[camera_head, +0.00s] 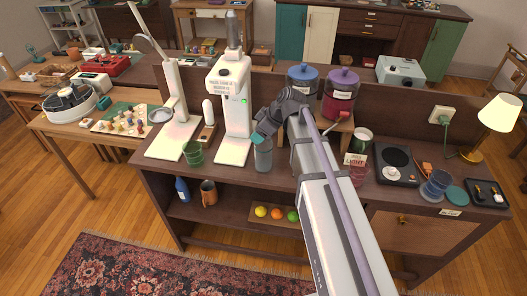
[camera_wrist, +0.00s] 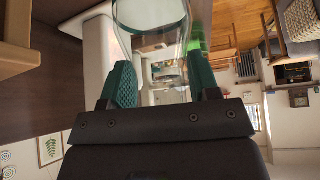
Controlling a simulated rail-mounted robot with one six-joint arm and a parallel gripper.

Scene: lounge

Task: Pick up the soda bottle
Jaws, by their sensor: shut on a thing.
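A clear, greyish bottle (camera_head: 263,157), which I take for the soda bottle, is upright near the front edge of the counter, just right of the white soda machine (camera_head: 235,115). My gripper (camera_head: 261,139) comes down to its top, and its teal fingers are shut on it. In the wrist view, the clear bottle (camera_wrist: 150,14) shows between the two green finger pads of my gripper (camera_wrist: 160,80). I cannot tell whether the bottle's base touches the counter.
A green glass (camera_head: 193,153) stands left of the machine. Blue-lidded (camera_head: 302,80) and purple-lidded (camera_head: 341,92) jars stand behind my arm. A pink-red glass (camera_head: 357,175) and a black scale (camera_head: 394,165) are to the right. A lower shelf holds a blue bottle (camera_head: 182,190) and a brown mug (camera_head: 209,193).

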